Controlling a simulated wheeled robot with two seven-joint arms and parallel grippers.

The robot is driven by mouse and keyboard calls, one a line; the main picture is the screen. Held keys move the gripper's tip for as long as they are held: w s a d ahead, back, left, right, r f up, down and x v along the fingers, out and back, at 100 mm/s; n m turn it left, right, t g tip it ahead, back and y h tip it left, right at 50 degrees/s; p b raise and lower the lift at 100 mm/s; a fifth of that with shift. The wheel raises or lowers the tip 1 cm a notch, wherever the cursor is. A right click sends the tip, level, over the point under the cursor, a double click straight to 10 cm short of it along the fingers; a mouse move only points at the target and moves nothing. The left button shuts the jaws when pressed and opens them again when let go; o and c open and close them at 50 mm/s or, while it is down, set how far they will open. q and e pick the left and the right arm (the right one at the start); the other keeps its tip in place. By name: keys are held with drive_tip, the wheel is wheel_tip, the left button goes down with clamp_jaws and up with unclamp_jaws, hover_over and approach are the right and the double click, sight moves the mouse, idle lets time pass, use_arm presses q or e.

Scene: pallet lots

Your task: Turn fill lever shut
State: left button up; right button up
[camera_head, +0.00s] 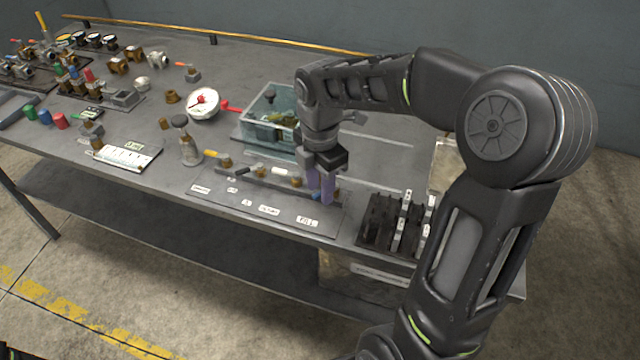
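My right gripper (321,193) points down at the right end of a valve row on the bench, above a label that seems to read FILL (307,220). A small blue part (317,197), perhaps the fill lever's handle, shows at its purple fingertips. The fingers hide most of that valve, so I cannot tell whether they grip it or how the lever is turned. My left gripper is not in view.
A clear teal bin (268,137) stands behind the valve row, with a round white gauge (204,104) to its left. A dark rack (383,222) with upright pieces is right of the row. Several fittings crowd the bench's left end. The front strip holds flat labels.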

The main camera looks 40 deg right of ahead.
drive_tip(key=shift+c, duration=0.5)
clamp_jaws()
drive_tip(key=shift+w, duration=0.1)
drive_tip(key=shift+w+m, duration=0.2)
drive_tip(key=shift+m, duration=0.45)
drive_tip(key=shift+w+m, duration=0.2)
drive_tip(key=shift+m, duration=0.45)
drive_tip(key=m, duration=0.2)
drive_tip(key=w+m, duration=0.1)
drive_tip(key=shift+d, duration=0.25)
drive_tip(key=m, duration=0.3)
drive_tip(key=w+d+m, duration=0.1)
drive_tip(key=m, duration=0.1)
drive_tip(key=shift+w+d+r+m+p, duration=0.1)
drive_tip(key=shift+w+d+m+p, duration=0.1)
drive_tip(key=shift+m+p, duration=0.15)
drive_tip(key=shift+o, duration=0.5)
unclamp_jaws()
